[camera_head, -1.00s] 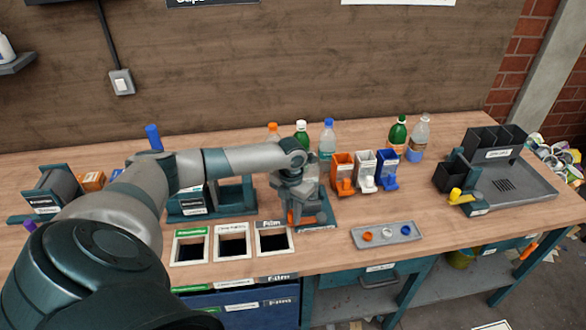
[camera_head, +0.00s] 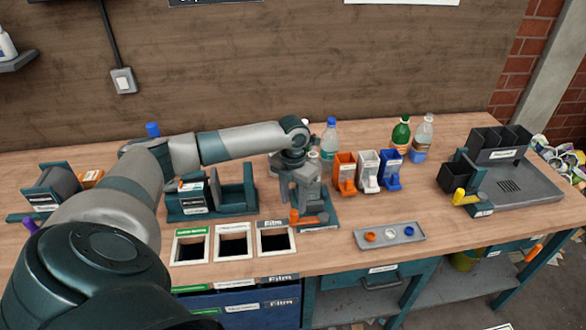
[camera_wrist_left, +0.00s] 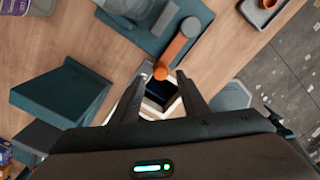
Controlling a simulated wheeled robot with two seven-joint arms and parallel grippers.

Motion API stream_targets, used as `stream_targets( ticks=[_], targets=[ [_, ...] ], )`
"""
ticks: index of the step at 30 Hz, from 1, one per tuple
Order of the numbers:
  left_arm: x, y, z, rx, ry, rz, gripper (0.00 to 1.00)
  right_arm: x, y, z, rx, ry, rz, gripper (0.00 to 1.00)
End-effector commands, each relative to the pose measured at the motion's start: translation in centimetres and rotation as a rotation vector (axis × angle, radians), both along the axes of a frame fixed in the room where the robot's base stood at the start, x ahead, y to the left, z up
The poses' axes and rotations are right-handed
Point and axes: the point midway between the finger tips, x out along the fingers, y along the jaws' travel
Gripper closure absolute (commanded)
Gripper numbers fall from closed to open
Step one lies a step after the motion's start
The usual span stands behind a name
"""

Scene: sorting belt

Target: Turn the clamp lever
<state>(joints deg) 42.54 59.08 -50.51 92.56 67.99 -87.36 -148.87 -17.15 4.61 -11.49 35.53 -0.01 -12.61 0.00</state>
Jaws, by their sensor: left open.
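The clamp lever (camera_head: 309,219) is a short bar with an orange end and a dark grey pivot. It sits on a teal base plate (camera_head: 322,228) at the bench middle. In the left wrist view the lever (camera_wrist_left: 179,43) lies diagonally, its orange end near the fingertips. My left gripper (camera_head: 297,200) is above and behind the lever in the head view. In the left wrist view my left gripper (camera_wrist_left: 161,82) is open, with nothing held between its fingers. Contact with the lever cannot be told. The clamp's back part is hidden behind the gripper. My right gripper is not in view.
Framed bench openings (camera_head: 233,242) lie left of the clamp. A grey tray (camera_head: 390,236) with small caps lies to its right. Orange, white and blue dispensers (camera_head: 369,172) and several bottles (camera_head: 330,140) stand behind. A teal stand (camera_head: 236,190) is close on the left.

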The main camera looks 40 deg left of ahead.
Motion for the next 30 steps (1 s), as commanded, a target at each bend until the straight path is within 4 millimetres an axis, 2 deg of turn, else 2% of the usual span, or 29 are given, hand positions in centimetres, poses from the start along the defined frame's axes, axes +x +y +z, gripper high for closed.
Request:
stream_targets(
  ticks=[9,15,21,30],
  targets=[
    [0.1,0.2,6.4,0.002,-0.005,0.000,0.60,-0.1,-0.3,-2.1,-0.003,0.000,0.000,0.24],
    [0.1,0.2,9.7,0.000,-0.004,-0.001,0.60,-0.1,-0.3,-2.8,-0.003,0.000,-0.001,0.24],
    [0.0,0.2,11.4,0.001,-0.001,0.000,0.60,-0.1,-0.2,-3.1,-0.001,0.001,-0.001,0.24],
    [0.0,0.2,11.8,0.001,0.000,0.000,0.60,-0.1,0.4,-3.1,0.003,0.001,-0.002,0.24]
  ],
)
